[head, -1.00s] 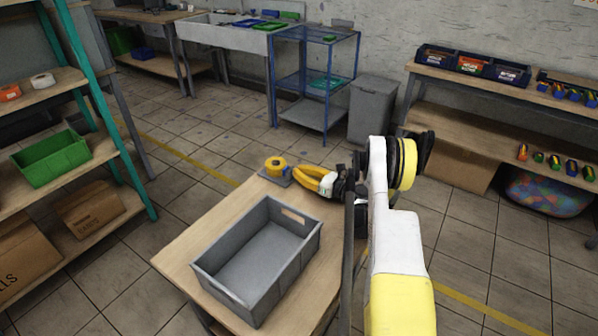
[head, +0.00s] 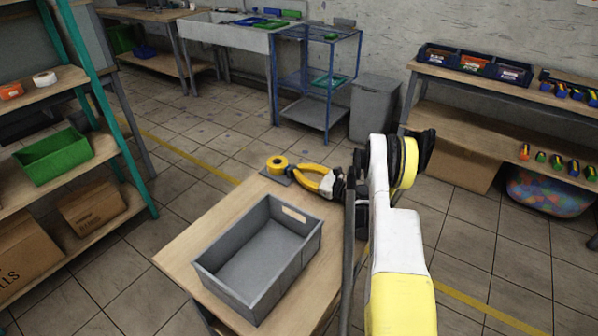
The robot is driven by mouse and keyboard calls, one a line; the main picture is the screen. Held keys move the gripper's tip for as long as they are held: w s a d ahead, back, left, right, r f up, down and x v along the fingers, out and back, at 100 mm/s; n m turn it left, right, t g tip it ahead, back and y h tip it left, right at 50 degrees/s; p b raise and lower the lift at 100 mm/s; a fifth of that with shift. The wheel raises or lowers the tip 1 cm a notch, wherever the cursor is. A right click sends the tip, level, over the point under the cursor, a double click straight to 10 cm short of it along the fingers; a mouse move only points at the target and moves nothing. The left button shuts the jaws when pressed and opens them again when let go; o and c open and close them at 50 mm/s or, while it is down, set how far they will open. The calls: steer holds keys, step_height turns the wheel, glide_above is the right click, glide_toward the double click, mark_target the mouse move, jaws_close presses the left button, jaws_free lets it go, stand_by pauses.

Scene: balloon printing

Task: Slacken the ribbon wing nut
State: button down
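The yellow ribbon wing nut (head: 277,162) sits on a small grey base plate (head: 273,174) at the far left corner of the wooden table. My gripper (head: 304,175) points left toward it, just to its right. Its yellow fingers are spread with a visible gap between them, and nothing shows between them. The fingertips are close to the nut's right side; whether they touch it I cannot tell.
A grey empty crate (head: 258,262) fills much of the wooden table (head: 178,255) in front of my gripper. A shelf with a green bin (head: 53,156) stands at left. A workbench with bins (head: 472,66) stands at right.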

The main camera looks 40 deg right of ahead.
steer(key=c, duration=1.6)
jaws_free()
steer(key=v, duration=1.2)
